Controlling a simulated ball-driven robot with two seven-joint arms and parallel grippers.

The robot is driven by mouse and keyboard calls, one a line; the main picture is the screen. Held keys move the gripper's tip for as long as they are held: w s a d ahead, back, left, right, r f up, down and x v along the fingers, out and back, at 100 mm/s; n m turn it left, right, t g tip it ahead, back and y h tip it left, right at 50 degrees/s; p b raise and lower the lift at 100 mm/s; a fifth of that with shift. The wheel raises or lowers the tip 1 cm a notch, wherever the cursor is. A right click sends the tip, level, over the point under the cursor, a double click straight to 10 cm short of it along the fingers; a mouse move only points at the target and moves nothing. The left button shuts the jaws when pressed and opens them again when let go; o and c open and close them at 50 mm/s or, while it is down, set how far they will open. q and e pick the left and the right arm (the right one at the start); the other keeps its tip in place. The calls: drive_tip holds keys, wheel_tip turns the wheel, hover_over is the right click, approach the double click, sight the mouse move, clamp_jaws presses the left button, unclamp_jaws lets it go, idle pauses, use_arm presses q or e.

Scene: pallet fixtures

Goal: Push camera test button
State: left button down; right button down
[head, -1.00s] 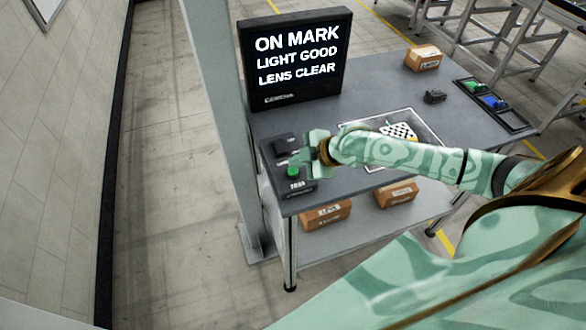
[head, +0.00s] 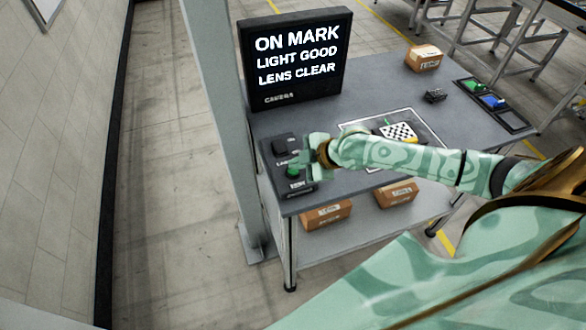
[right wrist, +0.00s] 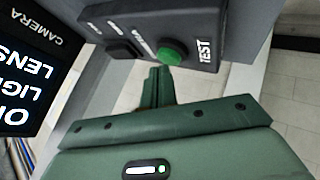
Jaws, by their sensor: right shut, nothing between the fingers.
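The green test button (head: 292,171) sits on a dark box (head: 296,189) at the table's left front corner. In the right wrist view the round green button (right wrist: 171,52) stands beside the word TEST. My right gripper (head: 297,163) is at the box, close to the button. In the right wrist view its fingers (right wrist: 158,70) are shut and empty, with their tips just short of or against the button; I cannot tell if they touch. The screen (head: 297,57) reads ON MARK, LIGHT GOOD, LENS CLEAR. My left gripper is not in view.
A dark block (head: 285,144) is beside the button on the box. A checkered board (head: 399,132) lies in a marked area behind my right arm. A carton (head: 423,58), a small black object (head: 434,95) and a tray with green and blue items (head: 516,118) stand further right. A grey post (head: 222,120) rises at left.

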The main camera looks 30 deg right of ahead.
sight(297, 171)
drive_tip(key=shift+f, duration=0.45)
idle(0.6)
drive_tip(key=shift+r, duration=0.1)
drive_tip(key=shift+r+p, duration=0.8)
wheel_tip(297, 171, up, 5)
drive_tip(key=p, duration=0.5)
drive_tip(key=shift+r, duration=0.15)
idle(0.4)
